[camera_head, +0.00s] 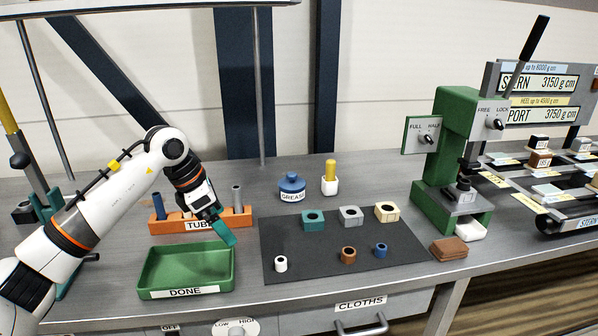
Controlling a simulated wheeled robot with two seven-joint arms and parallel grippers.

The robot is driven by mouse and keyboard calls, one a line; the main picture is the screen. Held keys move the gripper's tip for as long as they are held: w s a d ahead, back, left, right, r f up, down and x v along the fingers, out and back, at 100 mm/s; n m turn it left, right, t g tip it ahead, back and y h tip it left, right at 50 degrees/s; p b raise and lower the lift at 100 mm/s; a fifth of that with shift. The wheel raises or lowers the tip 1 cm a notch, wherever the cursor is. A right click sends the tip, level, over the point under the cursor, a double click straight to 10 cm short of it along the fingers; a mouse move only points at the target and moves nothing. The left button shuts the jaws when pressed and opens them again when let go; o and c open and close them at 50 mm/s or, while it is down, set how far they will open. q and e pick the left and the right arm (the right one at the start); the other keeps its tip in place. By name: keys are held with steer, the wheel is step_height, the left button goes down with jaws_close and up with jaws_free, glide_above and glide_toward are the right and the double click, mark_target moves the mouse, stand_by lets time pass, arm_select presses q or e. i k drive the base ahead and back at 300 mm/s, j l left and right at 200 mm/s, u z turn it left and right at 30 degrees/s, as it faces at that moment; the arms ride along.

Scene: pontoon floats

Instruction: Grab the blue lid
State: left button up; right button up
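The blue lid (291,182) has a small knob and sits on top of the pot labelled GREASE (292,196), behind the dark mat. My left gripper (226,235) comes in from the left, with teal parts at its tip pointing down and to the right. It is above the right rear edge of the green DONE tray, in front of the orange TUBES rack, and left of the lid and apart from it. Its fingers overlap from this angle, so I cannot tell whether they are open. My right gripper is not in view.
The orange rack (240,220) holds upright tubes. The green tray (158,274) looks empty. Several blocks and rings stand on the dark mat (320,250). A white cup with a yellow stick (330,178) stands right of the grease pot. A green press (455,140) stands further right.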

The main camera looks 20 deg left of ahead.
mark_target(290, 183)
steer(key=i, duration=1.3)
